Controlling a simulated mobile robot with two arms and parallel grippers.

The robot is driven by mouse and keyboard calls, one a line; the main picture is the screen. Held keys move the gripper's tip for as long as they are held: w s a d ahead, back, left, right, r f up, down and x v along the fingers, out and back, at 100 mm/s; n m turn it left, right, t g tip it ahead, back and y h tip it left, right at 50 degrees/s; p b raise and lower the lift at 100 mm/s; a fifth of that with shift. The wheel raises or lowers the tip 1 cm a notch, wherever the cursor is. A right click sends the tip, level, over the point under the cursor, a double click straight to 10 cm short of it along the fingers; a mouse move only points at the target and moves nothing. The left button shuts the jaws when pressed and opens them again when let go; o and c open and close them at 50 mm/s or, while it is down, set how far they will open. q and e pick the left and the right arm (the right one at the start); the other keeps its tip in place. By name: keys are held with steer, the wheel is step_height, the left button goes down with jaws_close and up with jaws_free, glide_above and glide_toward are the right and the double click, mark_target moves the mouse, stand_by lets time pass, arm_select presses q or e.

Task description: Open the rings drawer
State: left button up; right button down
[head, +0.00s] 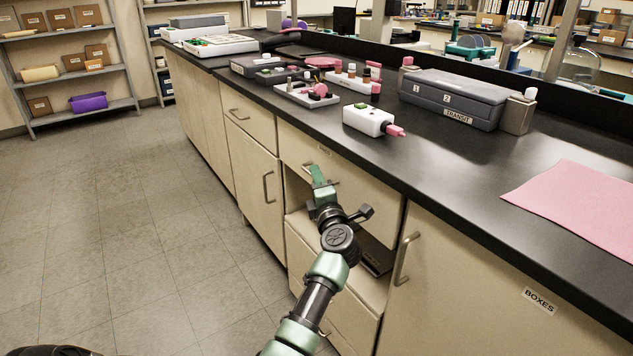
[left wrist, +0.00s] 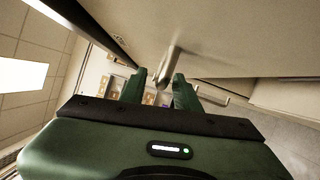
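A cream drawer front (head: 365,188) sits just under the black countertop and looks flush with the cabinet. Its small label (head: 324,150) is too small to read, so I cannot confirm that it says rings. My left gripper (head: 319,176) is in front of this drawer and hides much of its handle. In the left wrist view, the two green fingers (left wrist: 160,88) are apart, and the metal handle (left wrist: 170,66) shows in the gap between them. I see no clear contact with either finger. My right gripper is in neither view.
An open shelf space with a dark item (head: 376,258) lies below the drawer. A door handle (head: 405,258) stands to the right on the cabinet labelled BOXES (head: 539,301). Another handle (head: 267,187) is to the left. The countertop (head: 450,180) overhangs above; the floor (head: 130,220) is clear.

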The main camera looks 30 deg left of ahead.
arm_select(q)
steer(key=shift+w+a, duration=0.25)
jaws_close()
stand_by(1.4)
